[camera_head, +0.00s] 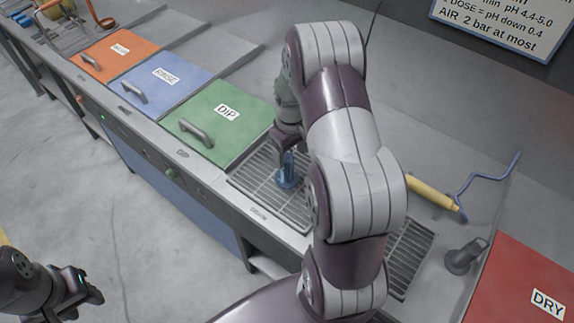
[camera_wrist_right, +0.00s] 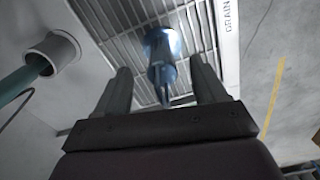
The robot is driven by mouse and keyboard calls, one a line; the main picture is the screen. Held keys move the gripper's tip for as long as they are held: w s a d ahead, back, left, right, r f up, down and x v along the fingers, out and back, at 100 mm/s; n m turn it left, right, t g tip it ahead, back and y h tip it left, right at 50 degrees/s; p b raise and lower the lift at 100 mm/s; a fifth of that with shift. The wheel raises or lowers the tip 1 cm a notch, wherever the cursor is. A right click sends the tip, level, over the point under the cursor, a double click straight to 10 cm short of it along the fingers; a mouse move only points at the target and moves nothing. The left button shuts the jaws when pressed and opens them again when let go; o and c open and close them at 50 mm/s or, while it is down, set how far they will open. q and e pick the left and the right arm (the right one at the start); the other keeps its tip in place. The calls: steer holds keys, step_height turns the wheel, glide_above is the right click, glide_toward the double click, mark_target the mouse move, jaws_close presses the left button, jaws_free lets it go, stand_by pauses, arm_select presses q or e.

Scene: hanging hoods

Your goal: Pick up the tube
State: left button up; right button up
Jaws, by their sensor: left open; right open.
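A blue, tube-like piece (camera_head: 288,172) stands on the metal drain grate right of the green DIP lid; I take it to be the tube. In the right wrist view the blue piece (camera_wrist_right: 162,45) lies between and beyond the two fingers. My right gripper (camera_wrist_right: 159,72) is open, pointing down over it, with a gap visible on each side. In the head view the right gripper (camera_head: 284,150) is partly hidden by my own arm. My left gripper (camera_head: 92,290) is open and empty, low at the left over the floor.
Orange (camera_head: 115,52), blue (camera_head: 165,82) and green (camera_head: 222,122) handled lids line the counter; a red DRY lid (camera_head: 530,285) is at right. A yellow roller (camera_head: 432,194) lies behind my arm. In the wrist view, a grey cup (camera_wrist_right: 62,47) holds a teal rod (camera_wrist_right: 22,84).

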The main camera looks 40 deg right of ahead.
mark_target(291, 161)
steer(key=shift+f, duration=1.6)
jaws_close()
